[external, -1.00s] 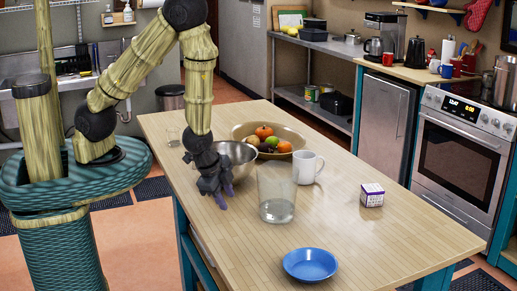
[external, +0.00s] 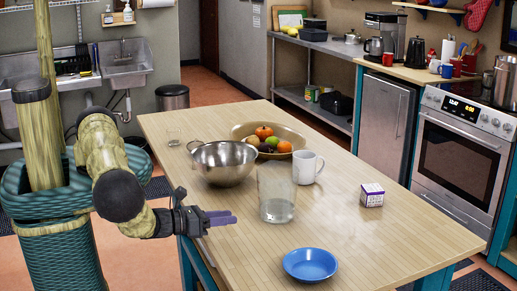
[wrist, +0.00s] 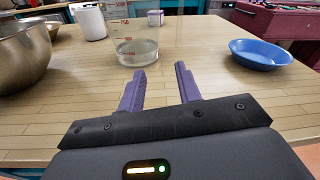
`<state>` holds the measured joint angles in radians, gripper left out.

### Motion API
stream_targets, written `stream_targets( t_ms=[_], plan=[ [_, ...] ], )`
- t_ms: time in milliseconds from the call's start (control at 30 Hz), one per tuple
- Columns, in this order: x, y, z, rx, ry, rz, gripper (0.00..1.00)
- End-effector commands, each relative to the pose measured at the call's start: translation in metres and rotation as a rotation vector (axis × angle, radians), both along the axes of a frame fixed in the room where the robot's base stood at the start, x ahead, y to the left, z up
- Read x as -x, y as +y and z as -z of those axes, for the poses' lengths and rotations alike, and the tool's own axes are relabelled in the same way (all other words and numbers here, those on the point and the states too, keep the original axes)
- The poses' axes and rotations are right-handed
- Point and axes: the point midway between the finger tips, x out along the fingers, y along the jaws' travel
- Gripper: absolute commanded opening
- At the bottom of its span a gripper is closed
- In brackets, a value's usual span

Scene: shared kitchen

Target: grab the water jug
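The water jug is a clear, graduated container (external: 276,192) with some water in its bottom, upright on the wooden island. It also shows in the wrist view (wrist: 138,48), straight ahead of my fingers, with red markings on its wall. My gripper (external: 229,217) is at the near left side of the island, pointing right toward the jug and short of it. In the wrist view my gripper's two purple fingers (wrist: 160,80) are apart with nothing between them.
On the island (external: 395,240), a steel bowl (external: 224,165) stands left of the jug and a white mug (external: 307,168) behind it. A fruit bowl (external: 240,132) is further back. A small box (external: 372,195) is to the right, a blue bowl (external: 310,264) in front.

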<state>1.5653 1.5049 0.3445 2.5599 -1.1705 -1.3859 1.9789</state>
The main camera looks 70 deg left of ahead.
Motion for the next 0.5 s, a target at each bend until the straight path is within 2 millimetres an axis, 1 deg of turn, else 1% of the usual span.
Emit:
stream_targets(
  t_ms=[33, 67, 167, 500],
  plan=[
    [0.005, -0.007, 0.001, -0.074, -0.041, 0.064, 0.34],
    [0.008, -0.010, 0.000, -0.109, -0.062, 0.092, 0.34],
    [0.013, -0.017, -0.003, -0.177, -0.107, 0.147, 0.34],
    [0.012, -0.018, -0.004, -0.184, -0.112, 0.151, 0.34]
  ],
)
